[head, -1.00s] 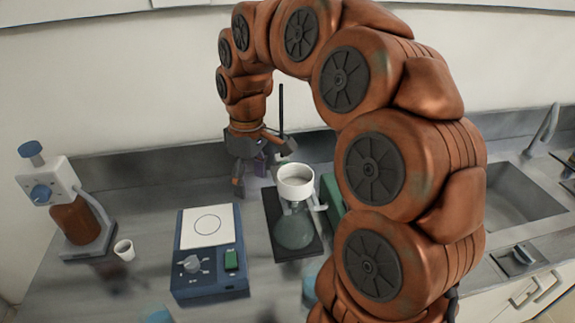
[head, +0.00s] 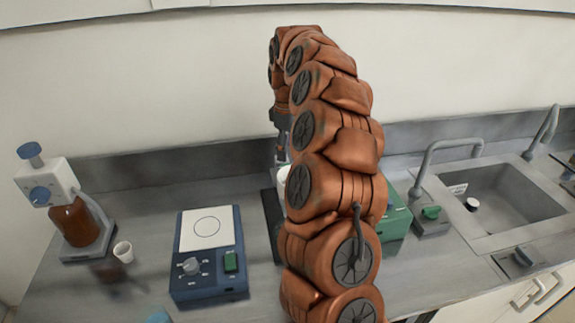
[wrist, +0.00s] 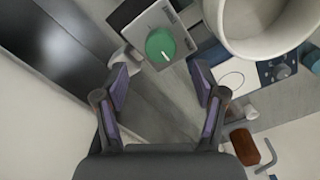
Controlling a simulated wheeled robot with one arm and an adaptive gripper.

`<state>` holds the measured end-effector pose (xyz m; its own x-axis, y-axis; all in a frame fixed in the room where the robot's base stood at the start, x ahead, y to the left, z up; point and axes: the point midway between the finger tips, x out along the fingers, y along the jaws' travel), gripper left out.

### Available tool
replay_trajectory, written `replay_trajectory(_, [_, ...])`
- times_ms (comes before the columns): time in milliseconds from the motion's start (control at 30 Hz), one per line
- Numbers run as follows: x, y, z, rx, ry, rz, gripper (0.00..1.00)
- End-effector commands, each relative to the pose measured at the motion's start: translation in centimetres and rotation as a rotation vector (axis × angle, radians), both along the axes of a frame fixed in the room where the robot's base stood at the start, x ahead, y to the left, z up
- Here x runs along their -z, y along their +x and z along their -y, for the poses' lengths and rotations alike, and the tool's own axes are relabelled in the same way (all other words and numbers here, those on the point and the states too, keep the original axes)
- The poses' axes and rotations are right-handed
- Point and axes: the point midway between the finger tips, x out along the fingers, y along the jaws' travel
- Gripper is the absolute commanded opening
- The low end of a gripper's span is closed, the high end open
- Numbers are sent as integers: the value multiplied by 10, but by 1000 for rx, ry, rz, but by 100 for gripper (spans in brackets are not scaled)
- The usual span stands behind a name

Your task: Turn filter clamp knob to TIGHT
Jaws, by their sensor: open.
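In the wrist view a round green knob (wrist: 160,46) with a pale pointer line sits on a grey block. I cannot read any TIGHT marking, nor tell whether this is the filter clamp knob. My gripper (wrist: 162,82) is open and empty, its two fingers apart, with the knob beyond the gap between them. A wide white filter cup (wrist: 262,22) is at the upper right of the wrist view. In the head view only a sliver of the cup (head: 284,175) shows; my arm hides most of the filter stand and my fingertips.
A blue stirrer plate (head: 208,250) and a dispenser with a brown bottle (head: 75,222) stand left of the filter. A green box (head: 395,218) and a small grey block with a green knob (head: 431,212) stand right, beside the sink (head: 505,195) and tap (head: 440,150).

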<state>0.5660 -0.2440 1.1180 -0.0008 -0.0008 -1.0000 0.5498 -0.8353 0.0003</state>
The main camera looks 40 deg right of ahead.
Motion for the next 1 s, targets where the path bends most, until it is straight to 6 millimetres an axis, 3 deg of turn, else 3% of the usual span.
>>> replay_trajectory(500, [57,-1,-1,0,1,-3,70])
replay_trajectory(933, [66,0,-1,0,1,1,70])
replay_trajectory(1000, [66,0,-1,0,1,1,64])
